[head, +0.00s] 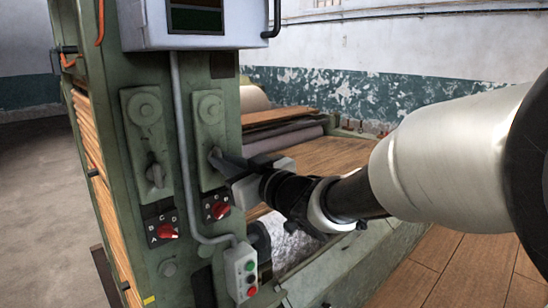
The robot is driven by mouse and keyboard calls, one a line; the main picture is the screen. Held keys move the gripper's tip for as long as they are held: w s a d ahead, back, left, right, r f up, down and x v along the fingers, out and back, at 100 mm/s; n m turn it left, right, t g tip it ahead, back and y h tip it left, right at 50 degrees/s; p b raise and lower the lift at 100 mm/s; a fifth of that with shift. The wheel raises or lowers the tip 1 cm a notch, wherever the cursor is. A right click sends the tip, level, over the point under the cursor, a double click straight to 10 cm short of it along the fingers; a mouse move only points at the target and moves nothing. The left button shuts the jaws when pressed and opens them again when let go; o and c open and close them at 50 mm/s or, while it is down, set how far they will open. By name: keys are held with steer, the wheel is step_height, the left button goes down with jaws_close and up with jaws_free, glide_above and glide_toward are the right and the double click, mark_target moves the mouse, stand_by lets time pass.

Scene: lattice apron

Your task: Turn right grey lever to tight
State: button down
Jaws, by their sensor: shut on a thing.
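The right grey lever (217,157) sits on the right grey plate of the green machine's front, below a round boss. Its handle points right and slightly down, towards my gripper (236,174). My gripper reaches in from the right and is shut on the lever's handle; its body hides the handle's end and part of the fingers. The left grey lever (155,172) hangs on its own plate to the left, apart from my gripper. No tight mark is readable near the right lever.
Red rotary knobs (217,209) sit just below the levers. A grey conduit (182,130) runs between the two plates down to a push-button box (241,268). A grey cabinet (190,25) overhangs above. Rollers and a wooden bed (335,157) lie behind my arm.

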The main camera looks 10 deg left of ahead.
steer(key=shift+m, duration=0.6)
steer(key=shift+p, duration=0.3)
steer(key=c, duration=1.8)
jaws_free()
steer(key=shift+d, duration=0.1)
steer(key=v, duration=1.7)
steer(key=shift+s+b, duration=0.2)
steer(key=shift+b, duration=0.15)
steer(key=shift+m, duration=0.3)
